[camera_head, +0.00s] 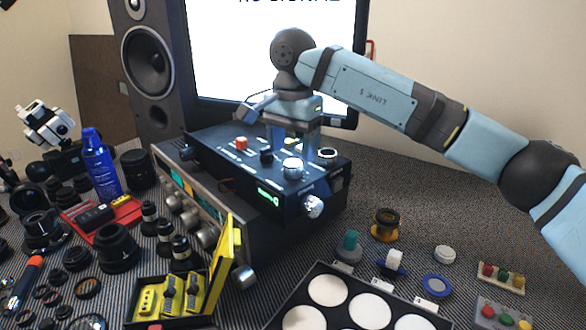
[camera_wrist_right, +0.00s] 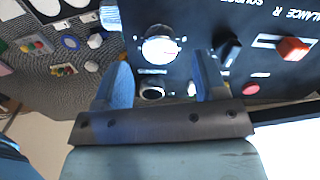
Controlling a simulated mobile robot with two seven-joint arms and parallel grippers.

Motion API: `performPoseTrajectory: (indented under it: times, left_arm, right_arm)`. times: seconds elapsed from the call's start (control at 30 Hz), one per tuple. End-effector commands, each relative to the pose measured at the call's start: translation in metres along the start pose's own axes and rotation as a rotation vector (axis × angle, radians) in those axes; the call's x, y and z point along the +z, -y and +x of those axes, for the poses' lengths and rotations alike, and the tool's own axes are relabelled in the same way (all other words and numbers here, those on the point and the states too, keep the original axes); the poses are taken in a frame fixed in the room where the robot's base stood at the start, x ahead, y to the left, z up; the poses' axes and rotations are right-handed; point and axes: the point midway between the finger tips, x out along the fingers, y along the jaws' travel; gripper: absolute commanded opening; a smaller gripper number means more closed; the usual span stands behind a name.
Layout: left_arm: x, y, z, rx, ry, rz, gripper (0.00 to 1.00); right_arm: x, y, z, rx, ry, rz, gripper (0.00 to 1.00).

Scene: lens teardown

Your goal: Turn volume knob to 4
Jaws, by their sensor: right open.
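A round silver knob (camera_head: 292,168), which I take as the volume knob, sits on the top panel of a black box (camera_head: 225,160). Printed marks surround it, too small to read. In the right wrist view the silver knob (camera_wrist_right: 160,48) has a white rim and lies just beyond my fingertips, between their lines. My right gripper (camera_head: 294,145) points down over the panel, behind the knob in the head view. It is open and empty, its two blue fingers (camera_wrist_right: 163,78) apart. I cannot tell whether they touch the panel. My left gripper is not in view.
The panel also has a red slider cap (camera_head: 241,143), a black knob (camera_head: 266,157) and a round socket (camera_head: 327,155) close by. Another silver knob (camera_head: 313,206) is on the front. A monitor (camera_head: 235,60) and speaker (camera_head: 150,65) stand behind. Lenses crowd the left.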

Motion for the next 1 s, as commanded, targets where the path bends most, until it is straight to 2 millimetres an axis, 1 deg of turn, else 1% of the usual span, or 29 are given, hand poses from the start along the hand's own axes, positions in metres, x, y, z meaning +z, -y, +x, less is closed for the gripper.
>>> performPoseTrajectory:
  times: [0.03, 0.1, 0.23, 0.4, 0.63, 0.83, 0.87, 1.0]
  left_arm:
    - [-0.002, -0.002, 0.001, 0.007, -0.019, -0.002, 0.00]
    - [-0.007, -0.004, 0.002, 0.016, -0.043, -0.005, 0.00]
    - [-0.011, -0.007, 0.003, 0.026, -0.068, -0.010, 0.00]
    - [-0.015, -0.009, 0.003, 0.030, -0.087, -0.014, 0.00]
    - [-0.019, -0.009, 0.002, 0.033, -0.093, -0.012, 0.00]
    - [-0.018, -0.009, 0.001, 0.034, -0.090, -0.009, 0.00]
    - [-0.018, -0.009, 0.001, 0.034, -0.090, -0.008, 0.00]
    - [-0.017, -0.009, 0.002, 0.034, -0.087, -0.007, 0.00]
  right_arm:
    - [0.000, 0.000, 0.012, 0.001, 0.002, 0.000, 0.65]
    - [0.000, 0.000, 0.022, 0.001, 0.002, 0.000, 0.65]
    - [0.000, 0.000, 0.035, 0.000, 0.001, 0.000, 0.65]
    - [0.000, 0.000, 0.041, -0.001, 0.001, 0.000, 0.65]
    - [0.000, 0.000, 0.041, -0.001, 0.001, 0.000, 0.65]
    - [0.000, 0.000, 0.041, -0.001, 0.001, 0.000, 0.19]
    - [0.000, 0.000, 0.041, -0.001, 0.001, 0.000, 0.16]
    - [0.000, 0.000, 0.040, -0.001, 0.001, 0.003, 0.16]
